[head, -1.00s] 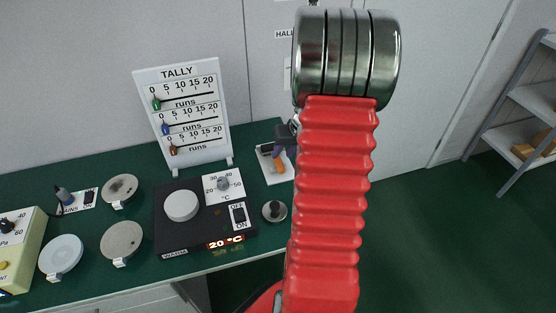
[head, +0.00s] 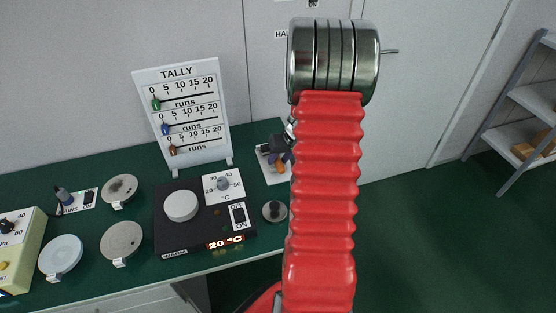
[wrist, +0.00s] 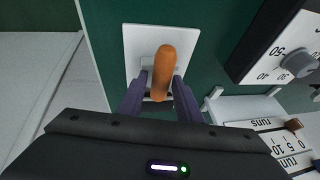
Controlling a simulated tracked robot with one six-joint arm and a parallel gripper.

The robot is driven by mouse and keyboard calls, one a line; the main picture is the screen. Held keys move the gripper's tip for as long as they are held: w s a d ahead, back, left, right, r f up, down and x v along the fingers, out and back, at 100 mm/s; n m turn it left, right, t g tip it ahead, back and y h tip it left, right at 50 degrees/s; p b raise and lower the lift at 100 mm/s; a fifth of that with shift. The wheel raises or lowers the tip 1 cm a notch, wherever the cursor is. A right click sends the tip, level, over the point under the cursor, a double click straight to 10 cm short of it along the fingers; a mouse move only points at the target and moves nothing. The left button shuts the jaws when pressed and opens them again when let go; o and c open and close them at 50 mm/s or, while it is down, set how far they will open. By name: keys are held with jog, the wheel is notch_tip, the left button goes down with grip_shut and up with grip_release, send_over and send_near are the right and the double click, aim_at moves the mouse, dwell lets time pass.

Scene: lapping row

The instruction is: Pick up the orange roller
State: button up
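The orange roller (wrist: 166,62) shows in the wrist view over a white pad (wrist: 135,38) on the green bench. In the head view only a small piece of the roller (head: 281,167) shows below my gripper (head: 280,146). In the wrist view the two purple-grey fingers of my gripper (wrist: 161,82) are apart, one on each side of the roller's near part. A narrow gap seems to show beside the roller, and I cannot tell whether either finger touches it. The roller's underside is hidden.
A black warmer box (head: 172,235) with a dial and switch stands left of the pad. The tally board (head: 183,118) stands behind it. The floor at right is clear up to a shelf (head: 522,95).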

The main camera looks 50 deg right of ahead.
aim_at(279, 159)
dwell(0.3)
grip_shut()
jog(key=shift+r, duration=0.1)
notch_tip(279, 159, up, 10)
dwell(0.8)
jog(key=shift+a, duration=0.1)
dwell(0.4)
